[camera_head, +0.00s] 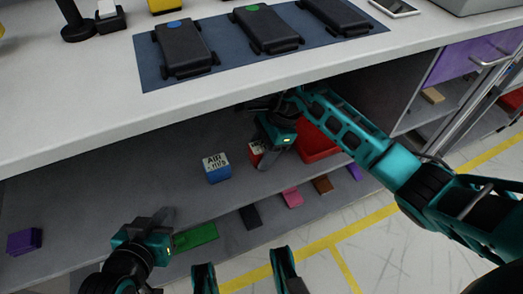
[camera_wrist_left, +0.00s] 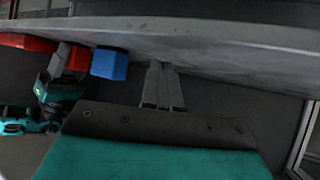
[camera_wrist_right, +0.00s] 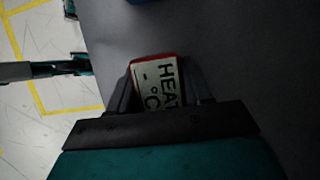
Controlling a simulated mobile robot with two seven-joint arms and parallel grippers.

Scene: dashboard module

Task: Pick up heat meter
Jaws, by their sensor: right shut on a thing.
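The heat meter is a small red block (camera_wrist_right: 136,68) with a white label reading HEAT and °C in the right wrist view. My right gripper (camera_wrist_right: 160,95) has its fingers on both sides of the block and is shut on it. In the head view the heat meter (camera_head: 254,153) is partly hidden by my right gripper (camera_head: 264,147), on the shelf under the worktop. I cannot tell whether it touches the shelf. My left gripper (camera_head: 161,219) is at the lower left, away from the meter. Its fingers (camera_wrist_left: 162,86) look closed together and empty.
A blue block (camera_head: 217,170) labelled AIR m/s stands left of the heat meter. A red bin (camera_head: 318,146) is just right of it. The worktop edge (camera_head: 120,145) overhangs the shelf. Several coloured blocks, including a green one (camera_head: 195,237), lie on the lower shelf.

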